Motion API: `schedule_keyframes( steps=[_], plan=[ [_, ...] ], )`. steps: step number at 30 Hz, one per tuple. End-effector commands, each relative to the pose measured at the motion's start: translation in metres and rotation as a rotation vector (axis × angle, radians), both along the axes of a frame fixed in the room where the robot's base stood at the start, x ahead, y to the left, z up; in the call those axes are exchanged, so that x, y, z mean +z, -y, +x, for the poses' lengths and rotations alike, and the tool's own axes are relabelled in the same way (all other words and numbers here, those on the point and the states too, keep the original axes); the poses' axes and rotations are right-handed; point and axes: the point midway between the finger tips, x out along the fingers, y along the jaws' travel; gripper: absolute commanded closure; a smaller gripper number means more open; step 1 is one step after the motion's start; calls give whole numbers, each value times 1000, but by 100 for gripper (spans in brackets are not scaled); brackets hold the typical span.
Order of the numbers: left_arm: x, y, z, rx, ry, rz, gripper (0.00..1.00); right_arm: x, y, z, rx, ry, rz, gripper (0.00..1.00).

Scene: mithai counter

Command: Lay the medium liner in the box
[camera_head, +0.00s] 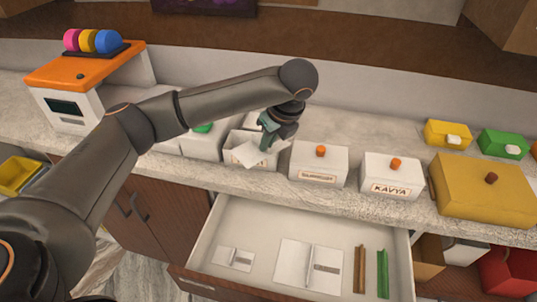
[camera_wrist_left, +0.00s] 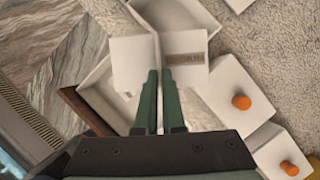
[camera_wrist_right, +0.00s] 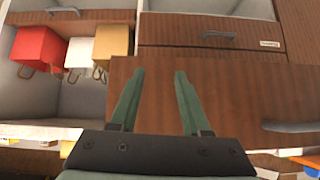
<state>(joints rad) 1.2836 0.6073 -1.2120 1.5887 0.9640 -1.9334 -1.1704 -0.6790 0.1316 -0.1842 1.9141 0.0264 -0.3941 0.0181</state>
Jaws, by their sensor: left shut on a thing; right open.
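My left gripper (camera_head: 268,143) is shut on a white liner (camera_head: 248,155), a folded sheet with a printed label that shows in the left wrist view (camera_wrist_left: 132,65). It holds the liner tilted at the open white box (camera_head: 232,142) on the counter. The liner overlaps the box's front in the head view; I cannot tell whether they touch. The open box also shows beyond the liner in the left wrist view (camera_wrist_left: 205,18). My right gripper (camera_wrist_right: 158,78) is open and empty before wooden fronts, and it is out of the head view.
An open drawer (camera_head: 203,243) below the counter holds a small liner (camera_head: 233,258), a large liner (camera_head: 296,265), a brown strip (camera_head: 360,268) and a green strip (camera_head: 383,274). White lidded boxes (camera_head: 318,163) (camera_head: 391,177) and a yellow box (camera_head: 485,190) stand to the right.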

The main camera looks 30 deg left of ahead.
Motion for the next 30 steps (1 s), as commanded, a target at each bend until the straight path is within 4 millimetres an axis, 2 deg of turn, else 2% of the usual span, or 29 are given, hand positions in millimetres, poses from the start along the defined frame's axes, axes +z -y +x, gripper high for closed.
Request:
schedule_keyframes(
  steps=[6,15,24,30],
  plan=[
    [11,-23,18,-313,-1,-2,100,4,0,0,0,0,0,53],
    [27,-59,38,-679,-2,-2,100,7,0,0,0,0,0,53],
    [34,-78,46,-840,-3,0,100,8,0,0,0,0,0,53],
    [23,-79,46,-850,-6,1,100,8,0,0,0,0,0,53]
  ],
)
